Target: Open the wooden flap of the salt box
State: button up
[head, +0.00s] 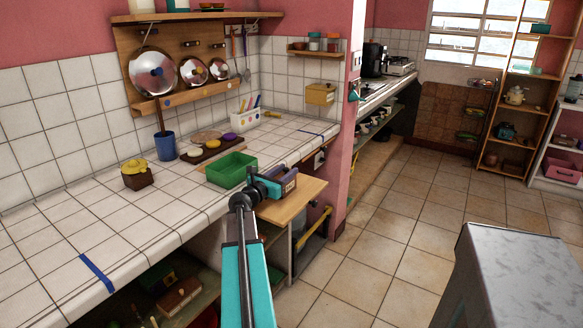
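A small yellow box (320,94) hangs on the white tiled wall below a little jar shelf. It looks like the salt box. Its top appears closed, but it is too small to make out the wooden flap clearly. My arm reaches up from the bottom middle. My gripper (288,181) is over the wooden board at the counter's front edge, right of the green tray. It is well below and in front of the yellow box, not touching it. Whether its fingers are open or shut cannot be made out.
A green tray (231,169), a white utensil holder (246,119), a blue cup (165,146) and a yellow-lidded pot (136,174) stand on the tiled counter (60,225). Lids hang from a rack (194,52). A jar shelf (314,51) is above the yellow box. The floor (410,222) is clear.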

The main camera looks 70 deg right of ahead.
jog(key=shift+x, duration=2.2)
grip_shut()
